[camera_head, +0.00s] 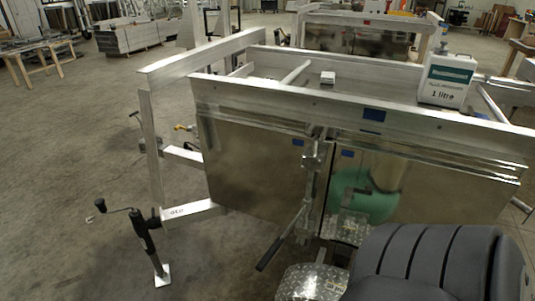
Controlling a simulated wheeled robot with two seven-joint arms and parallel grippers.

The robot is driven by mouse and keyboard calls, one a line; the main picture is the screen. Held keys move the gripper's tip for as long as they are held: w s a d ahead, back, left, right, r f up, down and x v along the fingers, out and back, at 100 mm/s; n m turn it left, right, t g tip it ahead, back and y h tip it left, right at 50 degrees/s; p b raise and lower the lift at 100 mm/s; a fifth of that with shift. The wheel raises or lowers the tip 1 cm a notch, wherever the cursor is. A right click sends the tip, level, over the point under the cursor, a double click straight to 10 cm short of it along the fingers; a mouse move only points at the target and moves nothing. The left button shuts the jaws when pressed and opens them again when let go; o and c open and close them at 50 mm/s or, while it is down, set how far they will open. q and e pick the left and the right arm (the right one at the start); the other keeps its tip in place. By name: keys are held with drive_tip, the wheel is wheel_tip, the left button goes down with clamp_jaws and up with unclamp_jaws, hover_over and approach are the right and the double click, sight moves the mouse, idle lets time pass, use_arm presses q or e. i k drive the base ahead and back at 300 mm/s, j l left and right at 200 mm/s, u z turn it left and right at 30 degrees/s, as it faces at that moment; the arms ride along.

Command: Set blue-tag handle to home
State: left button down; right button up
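Blue tags mark the near aluminium trailer: a larger blue tag (374,114) on its top rail, and smaller ones on the panel left of the post (298,142) and right of it (348,154). A lever handle (283,237) with a dark grip slants down and left from the upright metal post (311,170) at the panel's middle. I cannot tell for sure which handle the blue tag belongs to. A crank handle (117,209) tops the black jack stand at the left. Neither gripper shows in the head view.
A white 1 litre bottle (445,80) stands on the trailer's top. The trailer's frame (152,145) juts out left. Open concrete floor (60,160) lies left; a wooden trestle table (40,55) is farther back.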

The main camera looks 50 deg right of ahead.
sight(307, 206)
drive_tip(key=i+j+z, duration=0.1)
drive_tip(key=i+z, duration=0.35)
drive_tip(key=i+j+z, duration=0.15)
drive_tip(key=z, duration=0.3)
drive_tip(key=i+j+z, duration=0.1)
drive_tip(key=z, duration=0.3)
drive_tip(key=i+j+z, duration=0.2)
drive_tip(key=z, duration=0.25)
drive_tip(key=i+j+z, duration=0.15)
drive_tip(key=z, duration=0.25)
drive_tip(key=i+j+z, duration=0.1)
drive_tip(key=j+z, duration=0.55)
drive_tip(key=z, duration=0.2)
drive_tip(key=i+j+z, duration=0.1)
drive_tip(key=j+z, duration=0.25)
